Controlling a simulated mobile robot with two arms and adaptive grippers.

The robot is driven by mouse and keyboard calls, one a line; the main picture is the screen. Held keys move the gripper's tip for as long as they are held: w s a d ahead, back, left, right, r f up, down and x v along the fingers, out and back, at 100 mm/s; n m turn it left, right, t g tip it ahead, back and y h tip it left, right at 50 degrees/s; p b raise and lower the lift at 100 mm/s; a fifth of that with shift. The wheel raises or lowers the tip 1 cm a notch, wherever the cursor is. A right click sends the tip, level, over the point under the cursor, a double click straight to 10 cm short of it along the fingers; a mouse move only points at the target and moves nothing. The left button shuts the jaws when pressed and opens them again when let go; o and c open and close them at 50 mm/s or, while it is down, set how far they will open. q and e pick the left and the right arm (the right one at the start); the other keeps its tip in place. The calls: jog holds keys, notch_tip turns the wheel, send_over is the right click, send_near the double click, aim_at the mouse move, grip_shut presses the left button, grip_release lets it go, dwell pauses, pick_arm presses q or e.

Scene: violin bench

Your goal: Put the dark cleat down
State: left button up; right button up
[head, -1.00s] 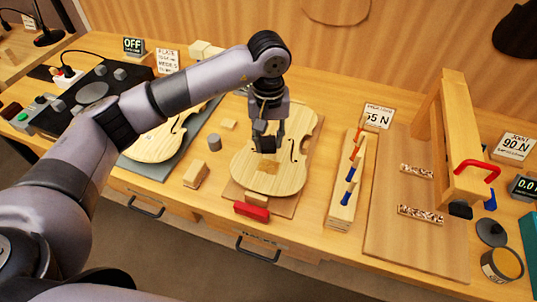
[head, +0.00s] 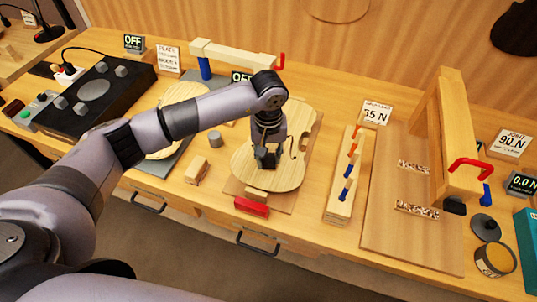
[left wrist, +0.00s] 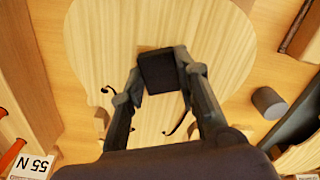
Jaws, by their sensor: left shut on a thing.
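My left gripper (head: 266,160) hangs over the lower middle of a pale violin plate (head: 287,175) in the head view. In the left wrist view its two fingers are closed on the dark cleat (left wrist: 160,70), a small, nearly black block. The cleat is over the bare wood of the violin plate (left wrist: 120,40), between the fingertips. I cannot tell whether it touches the wood. My right gripper is not in view.
A rack with coloured clamps (head: 345,185) stands to the right, beside a wooden board (head: 400,245) with a press frame.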

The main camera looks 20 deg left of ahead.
aim_at(269, 159)
pick_arm(q)
jog(key=o, duration=0.7)
jog(key=shift+o, duration=0.2)
jog(key=shift+r, duration=0.25)
notch_tip(269, 159, up, 12)
jog(key=b, duration=0.3)
jog(key=shift+s+f, duration=0.1)
jog(key=shift+f, duration=0.1)
